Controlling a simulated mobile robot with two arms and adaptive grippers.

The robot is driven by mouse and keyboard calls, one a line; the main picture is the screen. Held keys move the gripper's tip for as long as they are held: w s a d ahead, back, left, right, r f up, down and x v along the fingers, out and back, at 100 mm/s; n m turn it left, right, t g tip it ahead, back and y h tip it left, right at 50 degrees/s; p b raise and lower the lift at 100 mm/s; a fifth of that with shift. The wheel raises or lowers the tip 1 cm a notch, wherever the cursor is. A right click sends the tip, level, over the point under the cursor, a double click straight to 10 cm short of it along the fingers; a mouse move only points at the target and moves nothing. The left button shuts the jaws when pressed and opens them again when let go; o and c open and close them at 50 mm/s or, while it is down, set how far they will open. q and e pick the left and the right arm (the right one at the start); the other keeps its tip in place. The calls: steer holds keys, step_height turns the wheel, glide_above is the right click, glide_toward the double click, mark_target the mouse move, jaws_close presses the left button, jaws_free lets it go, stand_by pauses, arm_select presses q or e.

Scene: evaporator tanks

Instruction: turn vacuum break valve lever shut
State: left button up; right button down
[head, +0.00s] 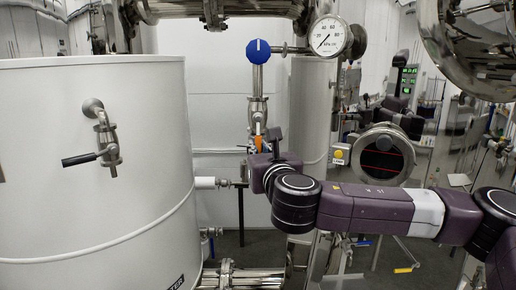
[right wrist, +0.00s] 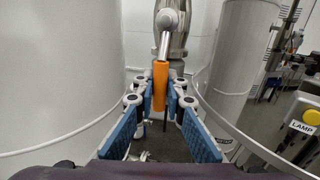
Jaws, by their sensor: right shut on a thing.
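The vacuum break valve is a steel body on a vertical pipe (head: 257,106) below a blue round knob. Its orange lever (head: 259,143) hangs down, and in the right wrist view the lever (right wrist: 160,82) points down from the steel valve body (right wrist: 168,20). My right gripper (head: 262,155) is at the lever, partly hidden by its own wrist. In the right wrist view the blue-padded fingers of my right gripper (right wrist: 160,98) stand either side of the lever and are shut on it. My left gripper is not in view.
A large white tank (head: 90,200) with a black-handled tap (head: 97,150) stands on the left. A second pale tank (head: 308,100) is close behind the valve. A dial gauge (head: 329,37) and blue knob (head: 259,51) are above. A yellow button (right wrist: 312,118) labelled LAMP is at right.

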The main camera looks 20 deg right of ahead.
steer(key=w+a+r+m+t+h+b, duration=0.1)
steer(key=a+r+m+h+b, duration=0.3)
steer(key=m+b, duration=0.8)
steer(key=shift+w+a+r+m+b, duration=0.4)
steer(key=shift+a+r+m, duration=1)
steer(key=shift+m, duration=2.8)
steer(key=shift+d+r, duration=0.1)
steer(key=c, duration=2)
jaws_free()
steer(key=shift+o, duration=0.2)
